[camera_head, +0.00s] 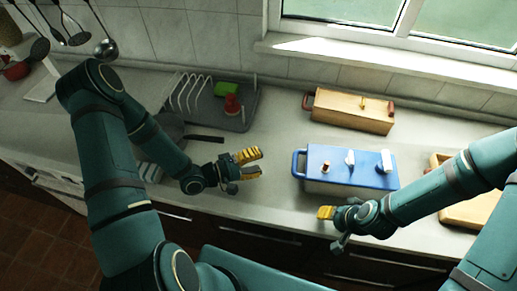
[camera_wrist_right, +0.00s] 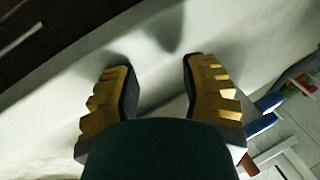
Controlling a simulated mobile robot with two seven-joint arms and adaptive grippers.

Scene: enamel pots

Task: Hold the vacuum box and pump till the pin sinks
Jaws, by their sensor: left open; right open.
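A box with a blue lid (camera_head: 340,166) stands on the counter right of centre, with a blue handle at its left end. On its lid are a small brown-red knob (camera_head: 326,166) and white upright parts (camera_head: 350,158); I cannot tell which is the pin or the pump. My left gripper (camera_head: 250,163) is open and empty, left of the box and apart from it. My right gripper (camera_head: 325,213) is open in front of the box, near the counter's front edge. In the right wrist view its fingers (camera_wrist_right: 158,70) are apart with only counter between them.
A tan box with red handles (camera_head: 350,110) stands behind the blue one. A grey dish rack (camera_head: 240,118) with a green sponge (camera_head: 227,89) and red item (camera_head: 232,106) is at back left. A wooden tray (camera_head: 460,212) lies at the right, partly behind my right arm.

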